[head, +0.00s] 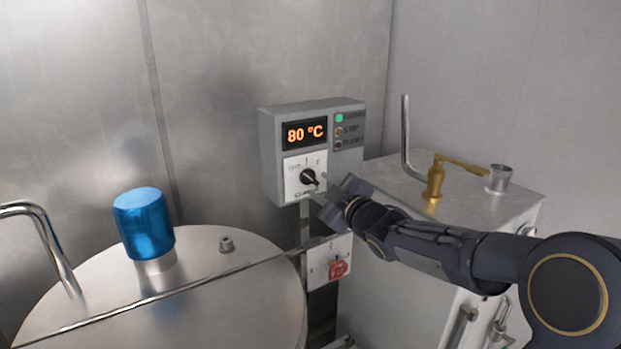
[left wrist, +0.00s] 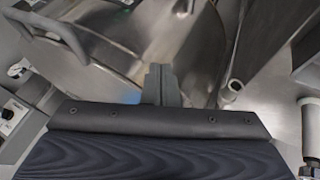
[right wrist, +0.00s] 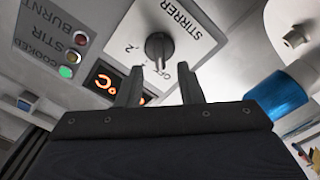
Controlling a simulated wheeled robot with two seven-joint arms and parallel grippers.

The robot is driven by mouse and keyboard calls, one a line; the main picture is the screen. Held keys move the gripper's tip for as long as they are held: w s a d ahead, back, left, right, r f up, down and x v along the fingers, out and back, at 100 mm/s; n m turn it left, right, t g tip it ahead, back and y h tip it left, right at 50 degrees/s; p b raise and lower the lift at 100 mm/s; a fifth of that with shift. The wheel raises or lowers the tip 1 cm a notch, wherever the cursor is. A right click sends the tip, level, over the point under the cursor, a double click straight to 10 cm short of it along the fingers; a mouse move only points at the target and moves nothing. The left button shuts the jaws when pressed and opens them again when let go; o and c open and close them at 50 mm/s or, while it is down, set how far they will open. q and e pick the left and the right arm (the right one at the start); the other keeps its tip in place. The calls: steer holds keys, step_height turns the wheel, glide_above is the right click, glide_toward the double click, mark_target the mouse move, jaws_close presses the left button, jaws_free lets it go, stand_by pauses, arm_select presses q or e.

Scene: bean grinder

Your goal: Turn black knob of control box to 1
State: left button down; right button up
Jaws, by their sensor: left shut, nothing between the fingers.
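The same knob shows in the right wrist view (right wrist: 159,47), on the plate labelled STIRRER. My right gripper (head: 319,189) is just in front of the plate, at the knob's lower right. In the right wrist view its fingers (right wrist: 160,88) are spread and empty, with the knob beyond the gap. My left gripper (left wrist: 161,72) is shut and empty, away from the box.
A round steel lid (head: 200,300) with a blue cylinder (head: 144,222) stands at left. A red switch (head: 339,269) sits on a plate below the box. A steel cabinet (head: 400,190) at right carries a brass tap (head: 434,182) and a small metal cup (head: 498,179).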

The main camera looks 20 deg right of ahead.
mark_target(312, 180)
steer(key=shift+w+a+p, duration=0.15)
steer(key=shift+w+p, duration=0.05)
steer(key=shift+w, duration=0.8)
steer(key=shift+w+a+p, duration=0.1)
steer(key=shift+w+p, duration=0.1)
steer(key=shift+w, duration=0.75)
jaws_close()
